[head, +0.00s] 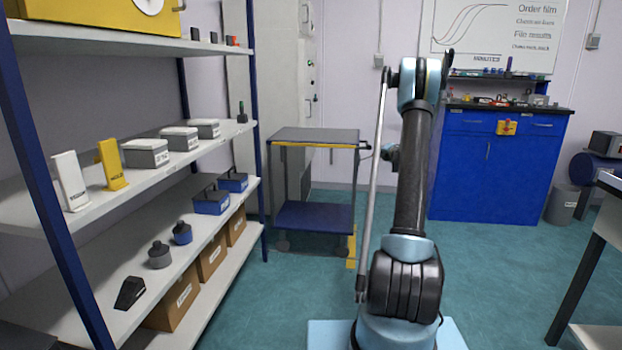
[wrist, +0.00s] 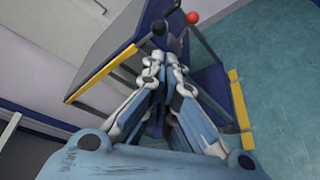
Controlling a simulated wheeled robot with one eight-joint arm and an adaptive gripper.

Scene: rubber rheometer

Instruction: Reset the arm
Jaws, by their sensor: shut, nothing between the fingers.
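My arm rises in the middle of the head view, upright over my light-blue base. In the wrist view my gripper (wrist: 166,58) is shut, its two fingers close together, with nothing held. Behind the fingers is a trolley (wrist: 108,60) with a grey top and yellow edge strip; I cannot tell how far away it is. The same trolley (head: 314,135) stands left of my arm in the head view. In the head view my arm hides most of the gripper.
A shelf rack (head: 190,150) with bottles and boxes stands close on the left. A blue cabinet (head: 490,170) stands at the back right. A table (head: 612,182) edges in at the far right. The green floor (head: 505,285) between them is clear.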

